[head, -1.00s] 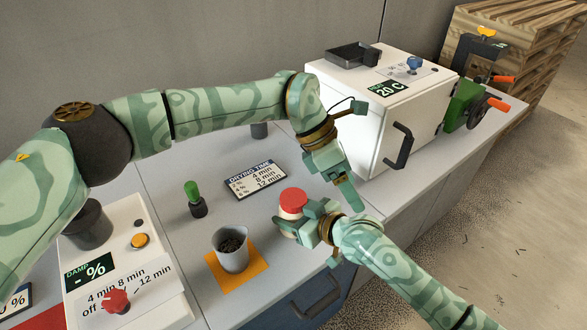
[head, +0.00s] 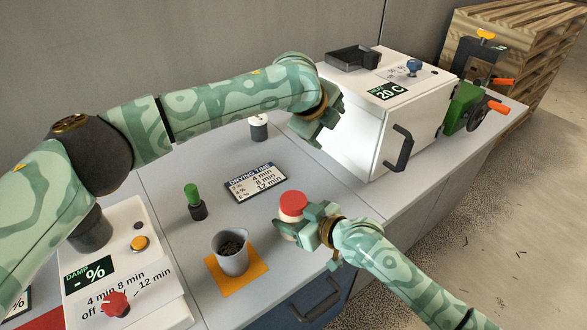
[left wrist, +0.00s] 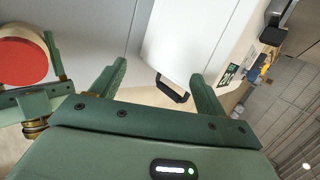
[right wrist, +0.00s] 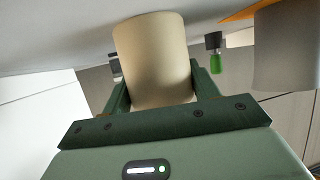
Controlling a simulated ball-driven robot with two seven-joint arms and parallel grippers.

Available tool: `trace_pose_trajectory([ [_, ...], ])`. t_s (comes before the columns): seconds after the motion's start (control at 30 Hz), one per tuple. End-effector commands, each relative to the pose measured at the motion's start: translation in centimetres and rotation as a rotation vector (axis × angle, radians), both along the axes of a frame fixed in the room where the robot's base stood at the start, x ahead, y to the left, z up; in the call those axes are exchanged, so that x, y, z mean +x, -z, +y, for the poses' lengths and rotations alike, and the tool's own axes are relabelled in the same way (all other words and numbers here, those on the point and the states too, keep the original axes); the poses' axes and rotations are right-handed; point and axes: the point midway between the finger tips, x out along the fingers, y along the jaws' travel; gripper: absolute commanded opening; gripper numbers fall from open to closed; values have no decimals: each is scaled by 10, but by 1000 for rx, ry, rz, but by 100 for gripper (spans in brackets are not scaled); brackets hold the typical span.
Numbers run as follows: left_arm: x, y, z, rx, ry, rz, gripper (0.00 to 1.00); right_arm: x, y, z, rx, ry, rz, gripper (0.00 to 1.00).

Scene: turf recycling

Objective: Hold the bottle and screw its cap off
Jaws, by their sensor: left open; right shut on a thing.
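The bottle is cream with a wide red cap (head: 292,204) on its top. It stands near the front edge of the grey counter, and its body (right wrist: 153,58) fills the middle of the right wrist view. My right gripper (head: 302,230) is shut on the bottle's body from the front right, below the cap. My left gripper (head: 318,128) is raised behind the bottle, beside the white box, apart from the cap. In the left wrist view its fingers (left wrist: 160,78) are spread and empty, with the red cap (left wrist: 20,62) at the left edge.
A grey cup of dark bits (head: 231,254) stands on an orange mat (head: 256,277) left of the bottle. A green-topped item (head: 194,200), a drying-time sign (head: 255,181) and a white-topped dark jar (head: 259,128) stand further back. The white box (head: 350,135) bounds the right side.

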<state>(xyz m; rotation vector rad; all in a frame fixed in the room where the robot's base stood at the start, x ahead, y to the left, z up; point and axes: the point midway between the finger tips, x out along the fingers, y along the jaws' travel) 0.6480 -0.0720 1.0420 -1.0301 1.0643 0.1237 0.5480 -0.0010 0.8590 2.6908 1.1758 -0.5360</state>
Motion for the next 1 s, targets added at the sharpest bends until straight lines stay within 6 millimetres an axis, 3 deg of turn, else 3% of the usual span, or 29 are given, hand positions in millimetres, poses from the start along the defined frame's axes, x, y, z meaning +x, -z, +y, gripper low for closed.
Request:
trace_pose_trajectory([
  [0.1, -42, 24, 20, 133, 24, 253, 75, 0, 0, 0, 0, 0, 0, 0],
  [0.2, -73, 34, 35, 240, 80, 409, 75, 0, 0, 0, 0, 0, 0, 0],
  [0.33, -97, 39, 53, 353, 150, 517, 75, 0, 0, 0, 0, 0, 0, 0],
  [0.57, -101, 48, 71, 457, 180, 536, 75, 0, 0, 0, 0, 0, 0, 0],
  [1.0, -100, 114, 71, 456, 176, 535, 75, 0, 0, 0, 0, 0, 0, 0],
])
